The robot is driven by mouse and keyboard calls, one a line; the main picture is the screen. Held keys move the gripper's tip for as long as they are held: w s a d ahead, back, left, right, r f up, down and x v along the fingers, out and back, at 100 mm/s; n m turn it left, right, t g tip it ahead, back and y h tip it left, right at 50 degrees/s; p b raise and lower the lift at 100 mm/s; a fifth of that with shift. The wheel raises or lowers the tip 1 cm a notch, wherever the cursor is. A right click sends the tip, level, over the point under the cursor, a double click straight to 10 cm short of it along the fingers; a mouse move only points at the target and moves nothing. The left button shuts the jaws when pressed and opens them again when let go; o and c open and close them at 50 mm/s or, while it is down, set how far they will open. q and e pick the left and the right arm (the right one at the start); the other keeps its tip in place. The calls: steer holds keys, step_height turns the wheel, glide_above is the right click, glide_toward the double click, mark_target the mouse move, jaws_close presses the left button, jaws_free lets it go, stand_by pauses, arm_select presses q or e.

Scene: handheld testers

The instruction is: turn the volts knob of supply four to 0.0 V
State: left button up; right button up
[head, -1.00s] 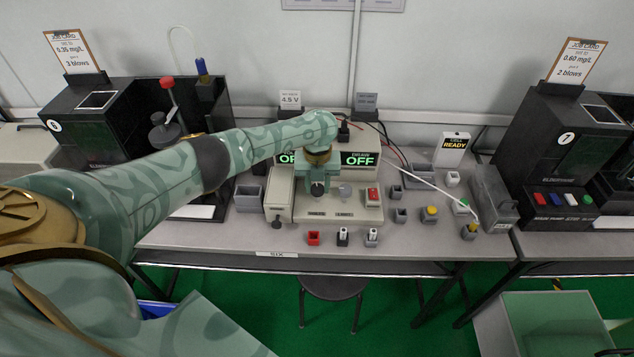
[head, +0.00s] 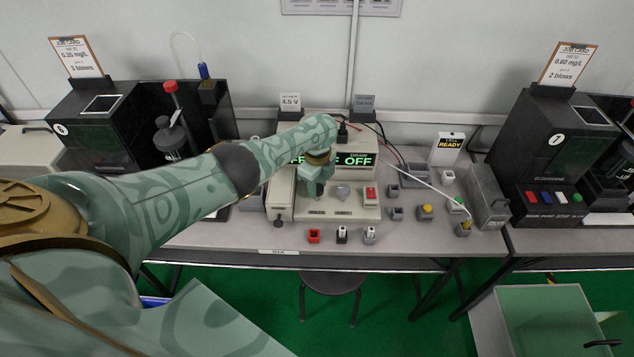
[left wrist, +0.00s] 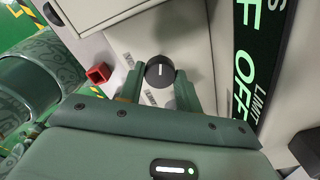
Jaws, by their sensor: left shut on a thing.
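The supply (head: 345,212) is a beige box on the bench, with a display (head: 356,160) reading OFF in green; my arm covers the display's left part. My left gripper (head: 316,190) is at the left knob on its front. In the left wrist view the dark round knob (left wrist: 159,71), with a white pointer line, sits between the two green fingers of my left gripper (left wrist: 160,88), which is shut on it. A second, grey knob (head: 342,192) is to the right, untouched. My right gripper is not in view.
A red switch (head: 370,196) is on the supply's right. A red block (head: 314,236) and small white-topped blocks (head: 342,235) stand in front. A card reading 4.5 V (head: 290,102) stands behind. Black machines flank the supply, number 7 (head: 556,140) at right.

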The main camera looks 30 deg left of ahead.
arm_select(q)
steer(key=n, duration=0.6)
steer(key=shift+w+r+n+p, duration=0.1)
steer(key=shift+n+p, duration=0.2)
steer(key=shift+p, duration=0.1)
steer(key=n, duration=1.1)
steer(key=shift+n, duration=2.3)
steer(key=o, duration=1)
step_height(320, 180, up, 16)
steer(key=p, duration=1.3)
steer(key=shift+p, duration=0.3)
